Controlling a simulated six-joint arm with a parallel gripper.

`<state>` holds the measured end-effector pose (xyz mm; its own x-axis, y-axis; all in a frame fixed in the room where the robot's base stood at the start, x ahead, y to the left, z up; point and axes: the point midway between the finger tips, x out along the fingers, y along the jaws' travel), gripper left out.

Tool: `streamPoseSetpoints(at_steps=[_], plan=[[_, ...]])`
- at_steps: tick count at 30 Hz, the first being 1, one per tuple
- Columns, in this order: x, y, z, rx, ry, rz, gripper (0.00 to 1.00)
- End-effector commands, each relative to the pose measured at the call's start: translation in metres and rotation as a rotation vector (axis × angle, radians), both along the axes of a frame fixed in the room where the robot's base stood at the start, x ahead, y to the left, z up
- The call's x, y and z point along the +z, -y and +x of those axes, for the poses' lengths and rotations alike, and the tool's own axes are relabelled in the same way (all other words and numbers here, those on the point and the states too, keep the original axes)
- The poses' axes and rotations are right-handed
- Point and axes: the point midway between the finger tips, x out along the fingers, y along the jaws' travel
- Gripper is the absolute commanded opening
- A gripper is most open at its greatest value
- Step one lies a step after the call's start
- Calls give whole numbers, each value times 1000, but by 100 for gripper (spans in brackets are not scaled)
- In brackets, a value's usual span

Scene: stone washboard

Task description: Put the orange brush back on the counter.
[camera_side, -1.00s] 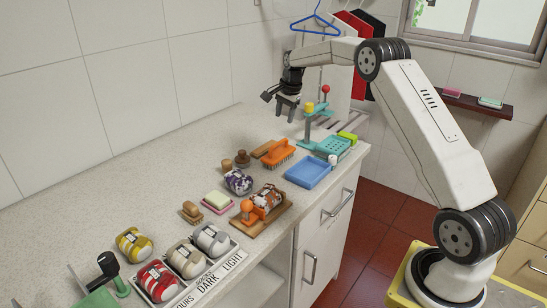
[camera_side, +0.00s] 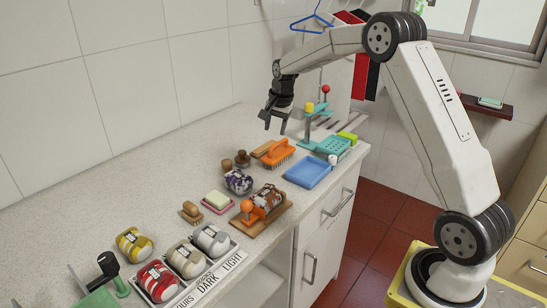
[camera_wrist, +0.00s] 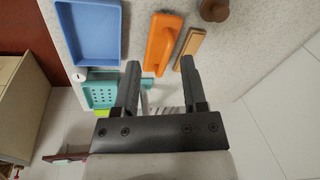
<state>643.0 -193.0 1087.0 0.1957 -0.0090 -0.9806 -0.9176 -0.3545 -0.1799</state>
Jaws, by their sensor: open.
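The orange brush (camera_side: 278,153) rests on the counter (camera_side: 160,180) toward its right end, bristles showing on its front side. In the wrist view the orange brush (camera_wrist: 162,44) lies just beyond my fingertips, its length running away from me, between the left fingertip and a wooden piece. My gripper (camera_side: 273,126) is open and empty, pointing down above the counter behind the brush. In the wrist view my gripper (camera_wrist: 160,68) has its two fingers spread apart. A flat wooden piece (camera_wrist: 190,48) lies right of the brush.
A blue tray (camera_side: 309,172) and a teal perforated rack (camera_side: 330,145) stand right of the brush. Wooden knobs (camera_side: 242,159) stand to its left. A board with an orange-handled tool (camera_side: 262,210) lies in front. Several rolled cloths sit in the labelled tray (camera_side: 200,275).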

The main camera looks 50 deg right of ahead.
Motion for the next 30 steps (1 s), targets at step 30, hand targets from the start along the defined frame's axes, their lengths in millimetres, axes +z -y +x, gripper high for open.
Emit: streamPoseSetpoints(at_steps=[30], plan=[[-46, -185, -225, 1085, 22, -230, 55]])
